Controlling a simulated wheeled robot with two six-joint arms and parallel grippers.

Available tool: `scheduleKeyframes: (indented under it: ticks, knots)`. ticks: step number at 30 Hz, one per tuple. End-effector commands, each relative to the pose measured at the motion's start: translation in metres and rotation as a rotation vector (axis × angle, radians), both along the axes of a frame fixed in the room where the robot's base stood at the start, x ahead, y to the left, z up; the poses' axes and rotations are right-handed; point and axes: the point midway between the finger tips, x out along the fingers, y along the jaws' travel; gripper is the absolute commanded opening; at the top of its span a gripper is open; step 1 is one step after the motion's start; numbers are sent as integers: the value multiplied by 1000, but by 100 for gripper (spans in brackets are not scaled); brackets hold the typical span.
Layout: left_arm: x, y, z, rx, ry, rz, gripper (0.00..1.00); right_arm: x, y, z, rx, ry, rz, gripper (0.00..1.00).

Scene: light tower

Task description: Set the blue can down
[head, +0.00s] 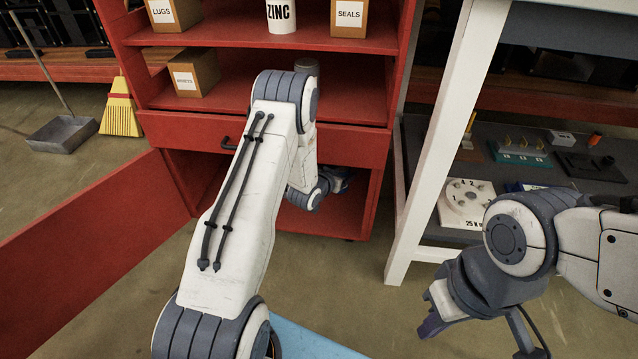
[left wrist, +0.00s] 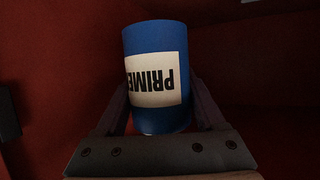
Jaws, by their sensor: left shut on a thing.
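The blue can (left wrist: 155,42), with a white label reading "PRIME" upside down, is between the fingers of my left gripper (left wrist: 160,100) in the left wrist view. The gripper is shut on it. In the head view my left arm reaches into the open lower compartment of the red cabinet (head: 340,222); its gripper end (head: 338,180) is dark and partly hidden, and I cannot make out the can there. I cannot tell whether the can touches the compartment floor. My right gripper (head: 432,318) hangs at the lower right, away from the cabinet; its opening is unclear.
The cabinet's red door (head: 95,250) stands open at left. Shelves above hold boxes (head: 195,75), a ZINC can (head: 281,15) and a grey can (head: 307,66). A white-legged bench (head: 440,140) stands close at right. A yellow broom (head: 121,108) and dustpan (head: 62,133) are at far left.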

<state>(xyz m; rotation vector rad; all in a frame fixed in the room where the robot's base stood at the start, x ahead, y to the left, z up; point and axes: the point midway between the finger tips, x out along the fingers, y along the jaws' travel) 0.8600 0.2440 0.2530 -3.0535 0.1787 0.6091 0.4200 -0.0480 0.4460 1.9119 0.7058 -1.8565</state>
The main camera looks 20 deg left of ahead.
Motion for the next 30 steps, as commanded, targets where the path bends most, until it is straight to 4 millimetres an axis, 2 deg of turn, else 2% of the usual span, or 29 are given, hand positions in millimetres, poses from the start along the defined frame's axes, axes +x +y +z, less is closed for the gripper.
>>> scheduleKeyframes:
  ticks: [9,14,21,30]
  knots:
    - [0,4,-56,-1,-1,6,0,0,0,-43,0,0,0,0]
    - [0,4,-67,0,-2,5,0,0,0,-51,0,0,0,0]
    - [0,3,-99,0,-1,4,0,0,0,-76,0,0,0,0]
    - [0,2,-98,0,-2,3,0,0,0,-74,0,0,0,0]
